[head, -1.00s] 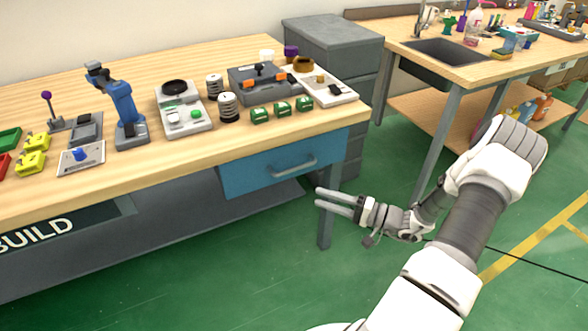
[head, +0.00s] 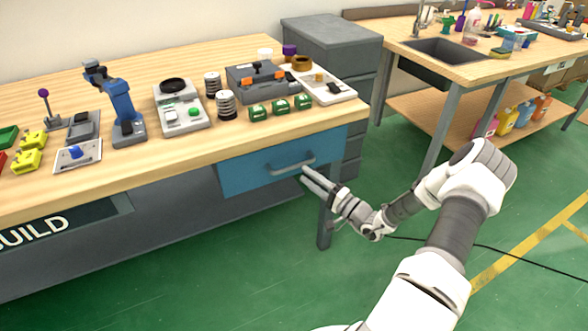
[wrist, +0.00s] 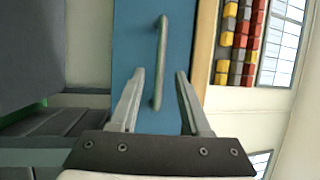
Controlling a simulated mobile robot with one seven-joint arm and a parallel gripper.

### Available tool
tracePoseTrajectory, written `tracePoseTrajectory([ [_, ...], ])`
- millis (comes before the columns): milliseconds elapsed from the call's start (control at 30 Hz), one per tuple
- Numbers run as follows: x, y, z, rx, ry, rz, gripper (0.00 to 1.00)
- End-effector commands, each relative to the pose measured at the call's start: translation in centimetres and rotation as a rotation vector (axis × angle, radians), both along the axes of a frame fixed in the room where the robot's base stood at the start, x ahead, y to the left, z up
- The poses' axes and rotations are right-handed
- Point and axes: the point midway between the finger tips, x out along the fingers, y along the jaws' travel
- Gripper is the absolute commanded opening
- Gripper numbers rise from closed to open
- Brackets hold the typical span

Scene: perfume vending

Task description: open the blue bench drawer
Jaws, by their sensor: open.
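The blue bench drawer (head: 248,174) is closed under the right end of the wooden bench top. Its grey bar handle (head: 292,166) is fixed across its front. My gripper (head: 305,172) is open in front of the drawer, its fingertips just at or below the right part of the handle. In the wrist view the blue drawer front (wrist: 130,45) fills the middle, and the handle (wrist: 161,60) runs up and down in the picture. Its lower end lies between the two open fingers of my gripper (wrist: 160,75). I cannot tell whether either finger touches it.
The bench top (head: 160,165) holds a grey toolbox (head: 255,82), green boxes (head: 280,107) and a blue device (head: 125,110). A bench leg (head: 325,225) stands close to my gripper. A grey cabinet (head: 335,50) is behind. The green floor (head: 230,270) in front is clear.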

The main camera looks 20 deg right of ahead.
Motion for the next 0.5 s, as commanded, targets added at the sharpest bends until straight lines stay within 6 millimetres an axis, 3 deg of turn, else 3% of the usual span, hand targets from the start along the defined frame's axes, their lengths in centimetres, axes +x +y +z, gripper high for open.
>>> tracePoseTrajectory([
  [200,3.5,1.7,0.6,-0.002,-0.001,0.002,0.47],
  [500,5.3,2.5,1.0,-0.001,0.001,0.001,0.47],
])
